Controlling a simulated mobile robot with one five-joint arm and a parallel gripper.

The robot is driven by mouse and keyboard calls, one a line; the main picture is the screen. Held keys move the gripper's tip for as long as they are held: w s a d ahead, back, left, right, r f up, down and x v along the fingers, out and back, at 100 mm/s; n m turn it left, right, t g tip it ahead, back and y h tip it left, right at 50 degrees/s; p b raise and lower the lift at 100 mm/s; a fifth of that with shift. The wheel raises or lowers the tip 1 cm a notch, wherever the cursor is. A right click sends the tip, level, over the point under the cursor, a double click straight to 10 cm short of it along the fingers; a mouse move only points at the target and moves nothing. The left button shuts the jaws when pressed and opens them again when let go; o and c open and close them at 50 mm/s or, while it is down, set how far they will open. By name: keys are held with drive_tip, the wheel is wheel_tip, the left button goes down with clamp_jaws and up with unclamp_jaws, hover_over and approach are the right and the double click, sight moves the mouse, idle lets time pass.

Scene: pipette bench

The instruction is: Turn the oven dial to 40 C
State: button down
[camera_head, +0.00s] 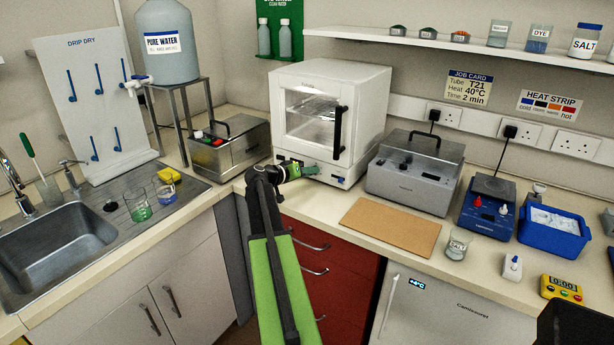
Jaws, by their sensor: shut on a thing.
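The white oven (361,93) stands in the back corner of the bench, with its glass door shut and a black vertical handle (338,132) on the door's right side. My green arm reaches up from below, and my gripper (306,170) is at the strip under the oven door, shut on the oven dial. The dial itself is hidden behind the gripper, so its setting cannot be read. A small blue mark (339,180) shows low on the oven front, right of the gripper. The job card (468,87) on the wall reads Heat 40°C.
A metal lidded box (232,149) stands left of the oven and a grey lidded machine (411,185) stands right of it. A brown board (390,226) lies in front.

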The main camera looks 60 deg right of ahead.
drive_tip(key=n+g+b, duration=0.1)
drive_tip(key=n+b, duration=0.1)
drive_tip(key=n+g+h+b, duration=0.1)
drive_tip(key=n+b, duration=0.1)
drive_tip(key=shift+w+d+f+n, duration=0.1)
drive_tip(key=shift+d+f+n, duration=0.1)
drive_tip(key=shift+f+n, duration=0.15)
drive_tip(key=n+g+h+b, duration=0.1)
drive_tip(key=n+b, duration=0.2)
drive_tip(key=shift+n+g+h+b, duration=0.3)
drive_tip(key=shift+n, duration=0.05)
drive_tip(key=shift+r, duration=0.1)
drive_tip(key=c, duration=1.1)
unclamp_jaws()
drive_tip(key=shift+c, duration=0.2)
drive_tip(key=v, duration=1.7)
drive_tip(key=shift+a, duration=0.2)
